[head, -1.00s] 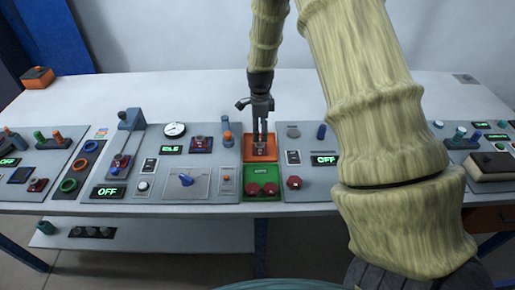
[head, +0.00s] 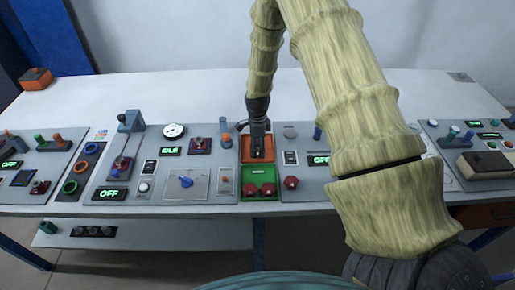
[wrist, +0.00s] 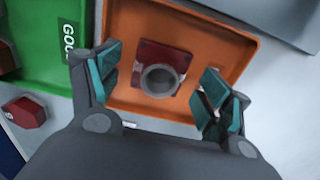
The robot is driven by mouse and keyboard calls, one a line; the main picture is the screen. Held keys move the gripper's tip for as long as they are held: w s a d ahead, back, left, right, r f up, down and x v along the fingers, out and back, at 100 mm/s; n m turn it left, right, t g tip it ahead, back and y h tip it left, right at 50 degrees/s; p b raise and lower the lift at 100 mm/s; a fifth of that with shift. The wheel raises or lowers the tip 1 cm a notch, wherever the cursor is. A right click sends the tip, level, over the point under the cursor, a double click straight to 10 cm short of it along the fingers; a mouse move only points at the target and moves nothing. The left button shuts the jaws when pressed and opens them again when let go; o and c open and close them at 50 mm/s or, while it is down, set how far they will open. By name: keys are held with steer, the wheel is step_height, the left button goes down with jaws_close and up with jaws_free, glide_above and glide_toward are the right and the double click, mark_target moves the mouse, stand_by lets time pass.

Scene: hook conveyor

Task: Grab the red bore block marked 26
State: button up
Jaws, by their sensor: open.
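A red block with a round grey bore (wrist: 150,52) sits in the orange tray (wrist: 222,50) in the wrist view; no number on it is legible. My gripper (wrist: 158,84) is open, with a teal-padded finger on each side of the block and gaps showing between pads and block. In the head view my gripper (head: 257,150) points down into the orange tray (head: 243,157), and its fingers mostly hide the block.
The green tray (head: 260,173) in front of the orange one holds two red blocks (head: 268,188). Another red block (head: 290,182) lies right of it. Panels with switches flank the trays. The table behind (head: 200,92) is mostly clear.

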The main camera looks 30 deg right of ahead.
steer(key=shift+f, duration=0.2)
steer(key=shift+c, duration=0.2)
steer(key=c, duration=1.3)
steer(key=shift+r, duration=0.15)
